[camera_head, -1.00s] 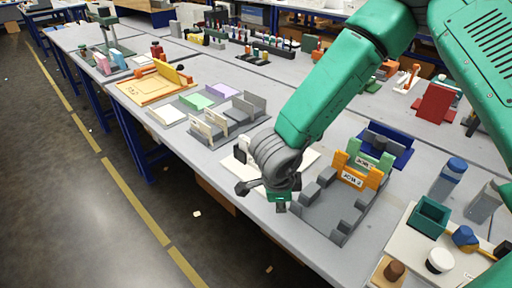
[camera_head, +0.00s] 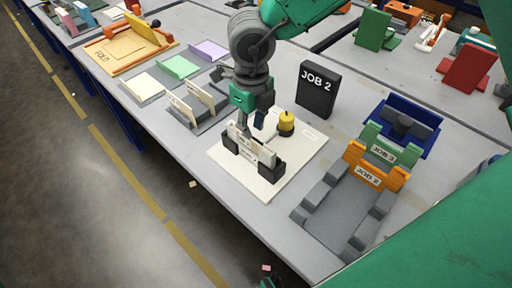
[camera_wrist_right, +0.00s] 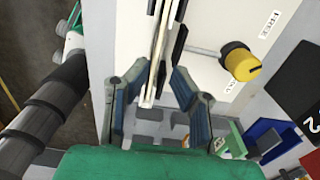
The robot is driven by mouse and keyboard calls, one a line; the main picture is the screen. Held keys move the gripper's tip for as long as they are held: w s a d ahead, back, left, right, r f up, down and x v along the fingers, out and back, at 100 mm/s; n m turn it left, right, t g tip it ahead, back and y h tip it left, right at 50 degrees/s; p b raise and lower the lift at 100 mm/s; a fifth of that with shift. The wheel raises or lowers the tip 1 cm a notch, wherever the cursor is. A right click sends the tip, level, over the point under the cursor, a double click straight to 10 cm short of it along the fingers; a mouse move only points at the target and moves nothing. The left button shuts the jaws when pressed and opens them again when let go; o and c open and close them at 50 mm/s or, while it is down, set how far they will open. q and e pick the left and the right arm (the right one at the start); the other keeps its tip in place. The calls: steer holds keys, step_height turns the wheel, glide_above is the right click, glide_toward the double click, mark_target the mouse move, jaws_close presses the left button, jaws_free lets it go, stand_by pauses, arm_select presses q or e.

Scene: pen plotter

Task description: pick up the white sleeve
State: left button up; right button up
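The white sleeve (camera_head: 266,156) stands upright as a thin panel between dark blocks on a white board (camera_head: 283,178). In the right wrist view its thin edge (camera_wrist_right: 154,62) runs between my fingers. My right gripper (camera_head: 252,128) is lowered over the sleeve from above. In the wrist view my right gripper's fingers (camera_wrist_right: 155,95) straddle it, with gaps on both sides, so the gripper looks open. The sleeve's lower part is partly hidden by the dark blocks. Part of my left arm shows at the left of the wrist view; its fingers are not clear.
A yellow-capped knob (camera_head: 286,122) stands close beside my right gripper on the board. A black JOB 2 block (camera_head: 318,88) is behind it. A grey tray (camera_head: 333,220) with orange (camera_head: 370,165) and green holders lies to the right. The table's front edge is near.

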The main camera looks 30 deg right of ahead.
mark_target(250, 149)
steer(key=a+f, duration=0.1)
steer(key=f, duration=0.1)
steer(key=shift+w+a+f, duration=0.3)
steer(key=shift+w+a, duration=0.05)
steer(key=shift+s+a+f, duration=0.15)
steer(key=shift+a+f, duration=0.1)
steer(key=f, duration=0.1)
steer(key=d+f, duration=0.1)
steer(key=f, duration=0.1)
steer(key=d+f+b, duration=0.1)
steer(key=f, duration=0.1)
steer(key=shift+d+f, duration=0.15)
steer(key=shift+d, duration=0.05)
steer(key=shift+a, duration=0.45)
arm_select(q)
steer(key=shift+w+a+f, duration=0.2)
steer(key=shift+a+f, duration=0.55)
steer(key=shift+f, duration=0.2)
arm_select(e)
steer(key=shift+a, duration=0.25)
jaws_close()
